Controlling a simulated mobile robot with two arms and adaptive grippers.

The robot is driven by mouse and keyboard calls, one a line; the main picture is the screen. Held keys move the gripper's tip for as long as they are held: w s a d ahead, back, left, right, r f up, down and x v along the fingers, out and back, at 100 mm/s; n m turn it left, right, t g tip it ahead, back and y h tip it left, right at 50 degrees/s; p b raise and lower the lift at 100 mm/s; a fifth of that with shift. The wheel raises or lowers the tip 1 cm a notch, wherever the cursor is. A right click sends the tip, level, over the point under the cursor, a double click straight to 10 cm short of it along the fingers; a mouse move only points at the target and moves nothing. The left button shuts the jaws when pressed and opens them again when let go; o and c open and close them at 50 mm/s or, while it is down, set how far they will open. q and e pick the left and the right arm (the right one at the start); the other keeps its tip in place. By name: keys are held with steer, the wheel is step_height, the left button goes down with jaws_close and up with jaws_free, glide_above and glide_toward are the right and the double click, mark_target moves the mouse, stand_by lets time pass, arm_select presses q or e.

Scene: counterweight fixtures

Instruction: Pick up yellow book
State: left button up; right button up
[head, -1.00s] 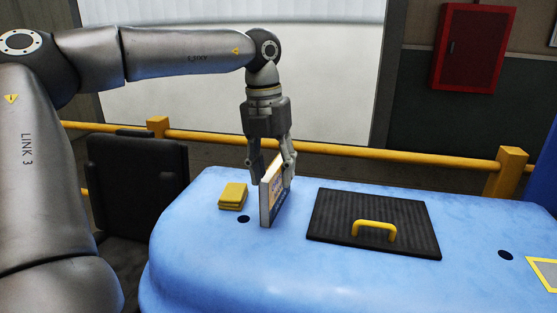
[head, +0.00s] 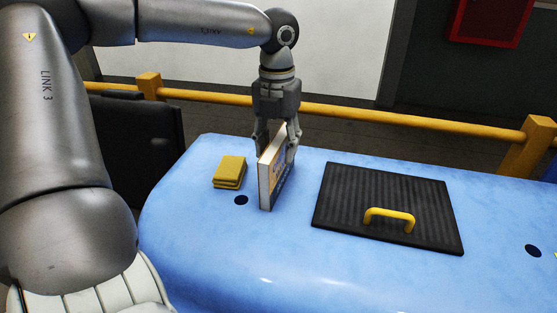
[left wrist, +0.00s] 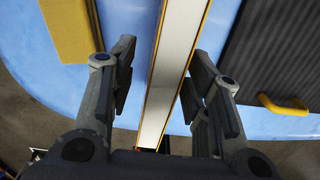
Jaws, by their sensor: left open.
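The yellow book (head: 273,176) stands upright on the blue table. Its cover shows yellow and dark blue, and its white page edge faces me. My left gripper (head: 277,148) points down over the book's far part, one finger on each side. In the left wrist view the book (left wrist: 178,70) runs as a white strip with thin yellow edges between the open fingers (left wrist: 163,90). Gaps show between the finger pads and the covers there. The right gripper is in neither view.
A folded yellow cloth-like stack (head: 229,172) lies left of the book, near a dark hole (head: 241,200). A black ribbed panel (head: 340,225) with a yellow handle (head: 389,217) lies to the right. A yellow rail (head: 400,119) runs behind the blue table (head: 230,255).

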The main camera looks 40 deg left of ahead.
arm_select(q)
steer(key=f, duration=0.1)
steer(key=f+p, duration=0.1)
steer(key=f, duration=0.1)
steer(key=shift+w+d+f, duration=0.1)
steer(key=shift+w, duration=0.1)
steer(key=shift+f, duration=0.55)
steer(key=c, duration=0.4)
steer(key=shift+r, duration=0.1)
jaws_close()
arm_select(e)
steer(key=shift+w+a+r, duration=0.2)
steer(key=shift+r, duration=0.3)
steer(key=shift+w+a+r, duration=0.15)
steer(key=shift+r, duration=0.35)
